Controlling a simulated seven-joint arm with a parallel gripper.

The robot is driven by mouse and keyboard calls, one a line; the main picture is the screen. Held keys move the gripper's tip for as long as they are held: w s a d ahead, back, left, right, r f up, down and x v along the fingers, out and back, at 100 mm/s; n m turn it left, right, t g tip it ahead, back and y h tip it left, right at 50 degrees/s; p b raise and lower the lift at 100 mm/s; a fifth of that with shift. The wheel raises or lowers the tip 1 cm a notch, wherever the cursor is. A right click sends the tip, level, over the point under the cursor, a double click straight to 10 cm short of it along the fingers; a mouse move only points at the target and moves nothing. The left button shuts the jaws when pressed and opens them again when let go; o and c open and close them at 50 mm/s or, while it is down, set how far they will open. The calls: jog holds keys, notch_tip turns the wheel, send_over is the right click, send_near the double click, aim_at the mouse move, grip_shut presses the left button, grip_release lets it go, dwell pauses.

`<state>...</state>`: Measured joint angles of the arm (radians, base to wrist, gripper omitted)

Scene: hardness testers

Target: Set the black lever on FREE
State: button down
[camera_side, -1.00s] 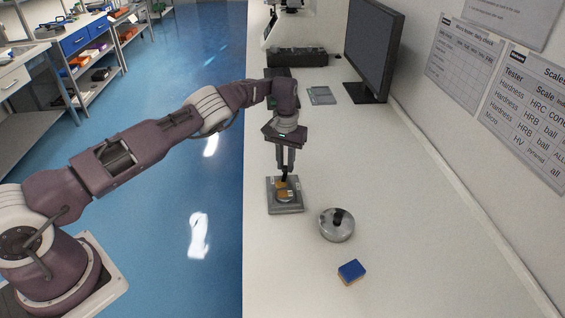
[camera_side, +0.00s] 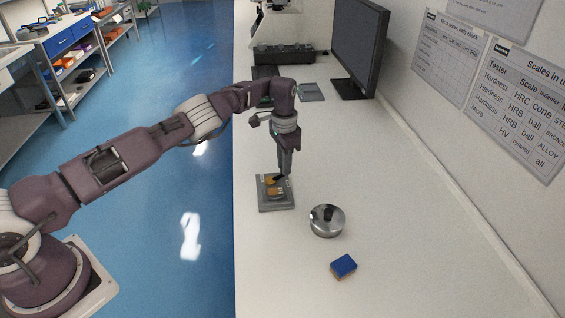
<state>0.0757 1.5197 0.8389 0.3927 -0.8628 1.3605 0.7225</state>
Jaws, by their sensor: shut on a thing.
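The black lever (camera_side: 279,179) is a small dark bar on a grey base plate (camera_side: 276,206) that carries orange-brown labels or parts. The plate lies on the white bench, left of the round metal piece. My gripper (camera_side: 282,173) points down over the plate's far right part. Its jaws are shut on the lever, and the fingertips hide part of it. Any lettering on the plate, including FREE, is too small to read.
A shiny round metal piece (camera_side: 327,221) and a blue-topped block (camera_side: 344,265) lie to the right and nearer. A monitor (camera_side: 358,45) and a flat grey item (camera_side: 312,92) are farther back. The bench edge drops to the blue floor at left.

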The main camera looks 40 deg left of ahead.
jog(key=shift+d+m, duration=0.15)
jog(key=shift+m, duration=0.25)
jog(key=shift+s, duration=0.1)
jog(key=c, duration=1.3)
grip_release()
notch_tip(320, 180, up, 7)
